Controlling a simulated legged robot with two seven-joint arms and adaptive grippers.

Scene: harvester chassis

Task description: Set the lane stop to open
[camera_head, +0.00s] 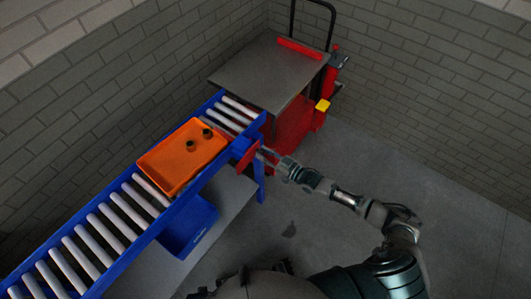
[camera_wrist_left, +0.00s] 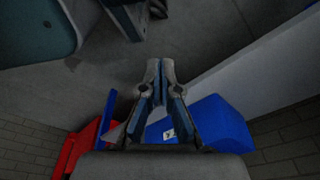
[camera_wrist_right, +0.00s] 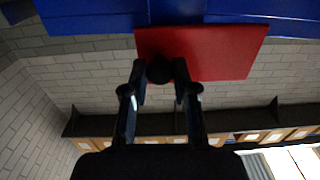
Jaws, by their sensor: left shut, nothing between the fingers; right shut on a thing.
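The lane stop is a red plate (camera_head: 246,157) on the near side of the blue roller conveyor, towards its far end. In the right wrist view the red plate (camera_wrist_right: 225,52) lies just ahead of my gripper, below blue beams, with a dark round knob (camera_wrist_right: 159,69) in front of it. My right gripper (camera_head: 263,154) reaches the plate from the right, and its fingers (camera_wrist_right: 160,84) are shut on the knob. My left gripper (camera_wrist_left: 160,68) is shut and empty, pointing over bare floor. I cannot make it out clearly in the head view.
An orange tray (camera_head: 158,177) with two dark round parts sits on the rollers (camera_head: 85,250), beside the lane stop. A grey-topped lift cart (camera_head: 262,72) stands at the conveyor's far end. The floor at right is clear.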

